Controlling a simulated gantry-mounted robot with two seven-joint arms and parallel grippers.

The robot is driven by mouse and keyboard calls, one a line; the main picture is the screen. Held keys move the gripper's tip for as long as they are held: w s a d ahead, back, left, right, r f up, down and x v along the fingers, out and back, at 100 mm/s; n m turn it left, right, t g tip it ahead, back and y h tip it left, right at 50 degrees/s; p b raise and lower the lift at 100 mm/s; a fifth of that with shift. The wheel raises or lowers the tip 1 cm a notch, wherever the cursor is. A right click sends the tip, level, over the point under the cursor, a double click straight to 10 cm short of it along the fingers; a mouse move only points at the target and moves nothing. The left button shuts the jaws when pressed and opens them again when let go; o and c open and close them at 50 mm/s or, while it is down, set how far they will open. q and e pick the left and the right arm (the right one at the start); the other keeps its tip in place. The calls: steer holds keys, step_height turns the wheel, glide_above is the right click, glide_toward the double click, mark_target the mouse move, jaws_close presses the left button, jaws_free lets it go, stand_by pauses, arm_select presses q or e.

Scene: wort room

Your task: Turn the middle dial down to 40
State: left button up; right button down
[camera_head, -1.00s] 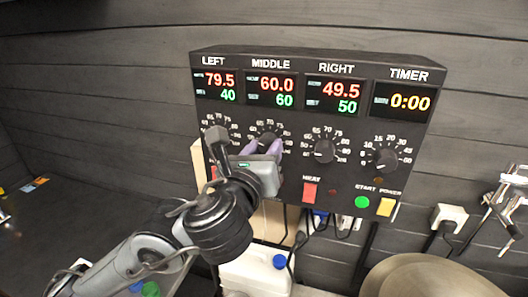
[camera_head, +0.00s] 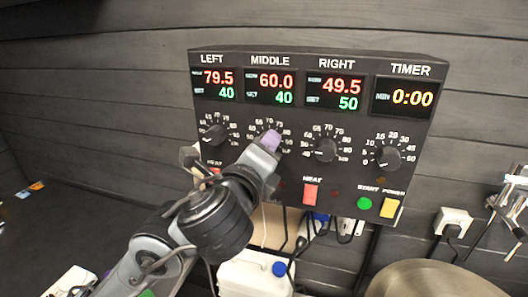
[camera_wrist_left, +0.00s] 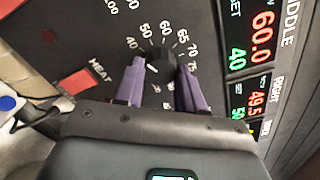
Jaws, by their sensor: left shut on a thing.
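The black control panel (camera_head: 340,180) hangs on the dark plank wall. Its middle display (camera_head: 271,89) reads 60.0 in red and a set value of 40 in green. My left gripper (camera_head: 271,139) is at the middle dial, its purple fingers turned on their side. In the left wrist view the middle dial (camera_wrist_left: 159,56) sits between the two purple fingers of the gripper (camera_wrist_left: 160,80), which is shut on it. In the head view the gripper hides most of this dial. My right gripper is not in view.
The left dial (camera_head: 213,136), right dial (camera_head: 326,150) and timer dial (camera_head: 388,157) flank it. Red heat switches, a green start button (camera_head: 365,203) and a yellow power switch (camera_head: 390,208) sit below. A white jug (camera_head: 254,272) stands underneath.

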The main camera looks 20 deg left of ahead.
arm_select(q)
steer(key=shift+n, duration=0.4)
steer(key=o, duration=1)
steer(key=shift+o, duration=0.2)
steer(key=s, duration=1)
steer(key=shift+s+d, duration=0.4)
steer(key=shift+d, duration=0.05)
